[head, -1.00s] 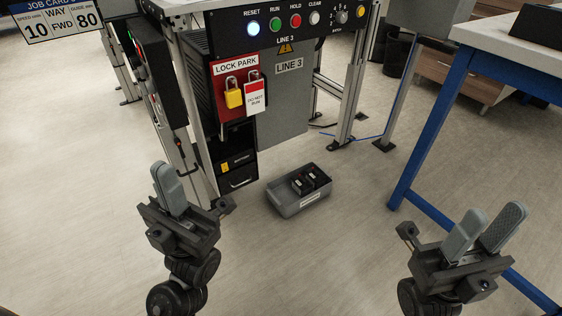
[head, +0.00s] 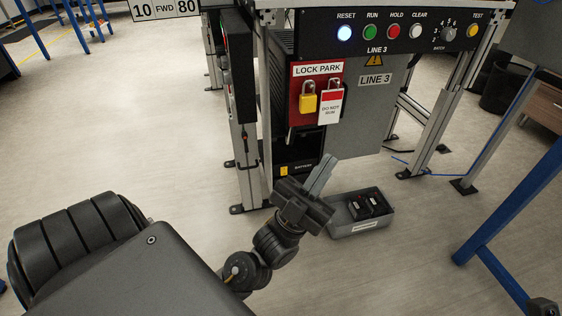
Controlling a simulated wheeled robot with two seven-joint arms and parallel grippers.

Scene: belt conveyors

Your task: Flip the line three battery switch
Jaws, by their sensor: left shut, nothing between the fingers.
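The line 3 machine has a black control panel (head: 392,32) with lit buttons and a "LINE 3" label. Under its red lock board is a black battery compartment (head: 298,155) with a yellow tag (head: 284,171) and small white lettering. I cannot make out a switch on it. My left gripper (head: 325,168) is shut and empty, in front of the compartment's lower right in the picture, and hides part of it. I cannot tell whether it touches. My right gripper's fingers are out of the picture.
A grey bin (head: 362,227) with black batteries (head: 371,203) is on the floor right of my left gripper. A yellow padlock (head: 308,103) and a "DO NOT RUN" tag (head: 330,108) hang on the lock board (head: 318,69). A blue table leg (head: 515,205) stands right.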

